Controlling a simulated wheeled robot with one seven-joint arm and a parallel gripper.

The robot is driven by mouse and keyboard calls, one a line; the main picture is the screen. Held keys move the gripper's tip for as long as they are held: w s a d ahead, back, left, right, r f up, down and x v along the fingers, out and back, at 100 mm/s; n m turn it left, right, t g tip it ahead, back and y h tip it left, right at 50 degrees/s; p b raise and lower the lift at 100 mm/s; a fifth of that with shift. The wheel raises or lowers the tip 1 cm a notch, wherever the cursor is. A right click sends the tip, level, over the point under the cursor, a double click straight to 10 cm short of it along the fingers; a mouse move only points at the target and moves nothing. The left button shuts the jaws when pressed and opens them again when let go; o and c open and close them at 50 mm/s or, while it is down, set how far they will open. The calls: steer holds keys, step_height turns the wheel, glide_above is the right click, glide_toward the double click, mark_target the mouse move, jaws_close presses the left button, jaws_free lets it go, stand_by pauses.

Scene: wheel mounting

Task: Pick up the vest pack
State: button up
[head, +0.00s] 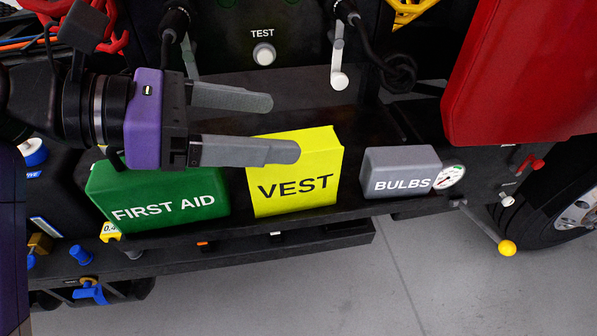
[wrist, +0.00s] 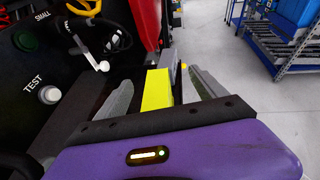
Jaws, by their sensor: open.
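The vest pack (head: 295,187) is a bright yellow box lettered VEST, standing on a black shelf (head: 345,205) between two other boxes in the head view. My gripper (head: 285,127) comes in from the left, with its grey fingers apart and pointing right. In the head view the nearer finger overlaps the pack's upper left part and hides some of it. In the wrist view the yellow pack (wrist: 157,90) shows between the two open fingers (wrist: 160,98). I cannot tell whether a finger touches the pack.
A green FIRST AID box (head: 160,205) stands left of the pack, under my gripper. A grey BULBS box (head: 400,172) stands to the right, beside a round gauge (head: 449,180). Levers (head: 339,70) and a TEST button (head: 263,54) are behind. A red panel (head: 525,75) is at upper right.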

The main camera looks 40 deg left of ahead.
mark_target(293, 173)
steer(key=shift+g+y, duration=0.6)
steer(key=shift+g, duration=0.1)
steer(key=f+p, duration=0.1)
steer(key=w+f, duration=0.1)
steer(key=w+f+p, duration=0.1)
steer(key=f, duration=0.1)
steer(key=shift+w+f+p, duration=0.1)
steer(key=shift+w+p, duration=0.15)
steer(key=shift+p, duration=0.1)
steer(key=shift+w+d+f, duration=0.1)
steer(key=shift+w+f, duration=0.25)
jaws_close()
